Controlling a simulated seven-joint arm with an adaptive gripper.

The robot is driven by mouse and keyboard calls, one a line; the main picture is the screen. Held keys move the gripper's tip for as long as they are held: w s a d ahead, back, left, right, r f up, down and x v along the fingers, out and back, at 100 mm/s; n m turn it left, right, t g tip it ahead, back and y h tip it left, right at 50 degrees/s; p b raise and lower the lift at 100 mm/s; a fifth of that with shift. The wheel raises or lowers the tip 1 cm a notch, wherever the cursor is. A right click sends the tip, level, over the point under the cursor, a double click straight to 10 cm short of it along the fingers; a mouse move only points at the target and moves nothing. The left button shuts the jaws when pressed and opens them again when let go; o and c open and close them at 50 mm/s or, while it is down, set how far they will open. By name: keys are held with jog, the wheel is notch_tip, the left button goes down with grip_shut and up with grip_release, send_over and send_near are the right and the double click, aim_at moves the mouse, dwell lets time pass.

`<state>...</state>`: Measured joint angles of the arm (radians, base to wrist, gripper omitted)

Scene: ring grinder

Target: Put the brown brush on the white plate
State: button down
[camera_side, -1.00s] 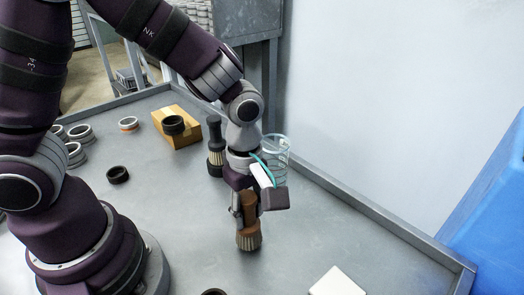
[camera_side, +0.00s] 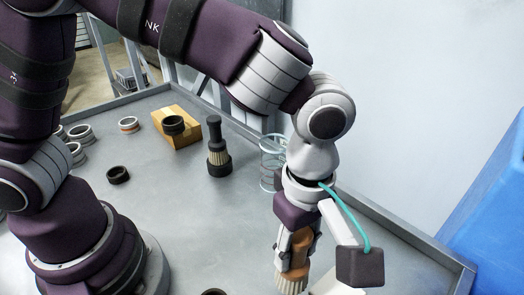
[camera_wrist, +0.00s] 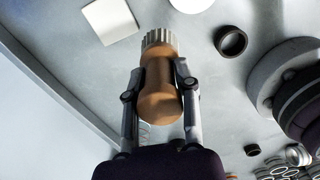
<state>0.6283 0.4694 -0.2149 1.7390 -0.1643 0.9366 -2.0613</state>
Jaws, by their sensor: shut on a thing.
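The brown brush (camera_side: 295,264) is held upright with its pale bristles downward, at the front of the table in the side view. My gripper (camera_side: 297,250) is shut on its brown handle. In the wrist view the brush (camera_wrist: 161,92) lies between the two fingers of my gripper (camera_wrist: 160,82). The white plate (camera_wrist: 109,20) is a flat square on the table, up and left of the bristles in the wrist view.
A black-handled brush (camera_side: 218,155) stands mid-table, with a clear glass (camera_side: 268,170) to its right. A cardboard box (camera_side: 187,139) carries a black ring (camera_side: 173,125). Several rings lie at the left; one dark ring (camera_wrist: 230,41) shows in the wrist view. A raised rim edges the table.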

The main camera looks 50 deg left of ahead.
jog(key=shift+w+d+f, duration=0.7)
jog(key=shift+w+d, duration=0.15)
jog(key=shift+w, duration=0.05)
jog(key=shift+w+d+f, duration=0.7)
jog(key=shift+w+d, duration=0.2)
jog(key=shift+w, duration=0.05)
jog(key=shift+w+d+f, duration=0.7)
jog(key=shift+w+d, duration=0.15)
jog(key=shift+w, duration=0.05)
jog(key=shift+f, duration=0.1)
jog(key=c, duration=0.8)
grip_release()
